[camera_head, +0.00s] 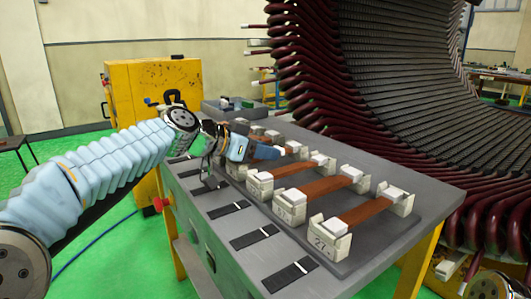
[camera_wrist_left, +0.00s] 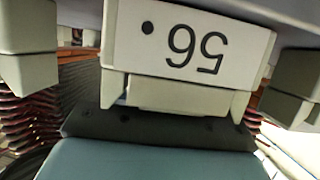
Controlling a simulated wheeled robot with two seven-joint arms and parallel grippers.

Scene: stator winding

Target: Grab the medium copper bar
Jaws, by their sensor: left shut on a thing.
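Several copper bars lie in pairs of white end blocks on the grey table (camera_head: 395,262). The front bar (camera_head: 365,211), the one behind it (camera_head: 327,187) and a third (camera_head: 293,169) show clearly. My left gripper (camera_head: 240,150) is low over the row, at the left end of a farther bar (camera_head: 265,152), whose left end it hides. My right gripper is not in view.
Black strips (camera_head: 255,238) lie along the table's left edge. A yellow cabinet (camera_head: 160,85) stands behind my arm. The large stator (camera_head: 400,70), with dark red coil ends, rises close behind and to the right of the table.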

